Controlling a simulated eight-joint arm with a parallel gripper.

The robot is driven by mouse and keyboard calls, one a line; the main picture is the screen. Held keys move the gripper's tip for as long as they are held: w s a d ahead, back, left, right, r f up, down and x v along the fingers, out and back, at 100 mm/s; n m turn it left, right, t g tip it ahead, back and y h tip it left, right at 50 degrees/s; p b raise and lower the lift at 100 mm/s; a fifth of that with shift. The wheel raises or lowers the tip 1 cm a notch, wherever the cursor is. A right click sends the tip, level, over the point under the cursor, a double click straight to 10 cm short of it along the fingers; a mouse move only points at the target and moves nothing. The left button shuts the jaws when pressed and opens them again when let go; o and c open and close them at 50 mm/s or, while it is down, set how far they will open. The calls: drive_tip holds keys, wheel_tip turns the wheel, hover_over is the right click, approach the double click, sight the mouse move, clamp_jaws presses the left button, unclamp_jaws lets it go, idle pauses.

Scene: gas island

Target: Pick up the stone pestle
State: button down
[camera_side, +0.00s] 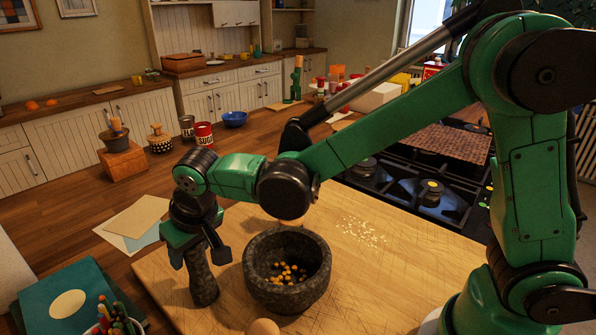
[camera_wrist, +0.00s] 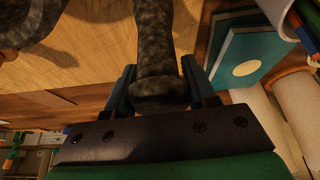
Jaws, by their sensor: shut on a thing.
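The dark grey speckled stone pestle (camera_side: 203,282) is upright at the left of the wooden board, left of the stone mortar (camera_side: 287,271). My gripper (camera_side: 198,250) points down over it and is shut on its upper part. In the wrist view the pestle (camera_wrist: 155,45) lies between the two fingers of my gripper (camera_wrist: 158,78). The pestle's top is hidden by the gripper in the side view. I cannot tell whether its lower end touches the board. The mortar holds several small yellow-orange pieces.
The wooden board (camera_side: 385,275) has pale crumbs on it right of the mortar. An egg (camera_side: 263,327) is at the mortar's near side. Teal books (camera_side: 62,295) and a pen cup are at lower left. Paper sheets (camera_side: 135,222) lie behind the pestle. A gas hob (camera_side: 430,190) is behind right.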

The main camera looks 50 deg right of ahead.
drive_tip(key=shift+r, duration=0.15)
wheel_tip(320, 180, up, 20)
idle(0.7)
drive_tip(key=c, duration=0.9)
unclamp_jaws()
clamp_jaws()
drive_tip(key=s+d+f+m, duration=0.1)
drive_tip(key=s+d+f, duration=0.5)
drive_tip(key=s+d, duration=0.3)
drive_tip(key=shift+d+f, duration=0.4)
drive_tip(key=shift+d, duration=0.15)
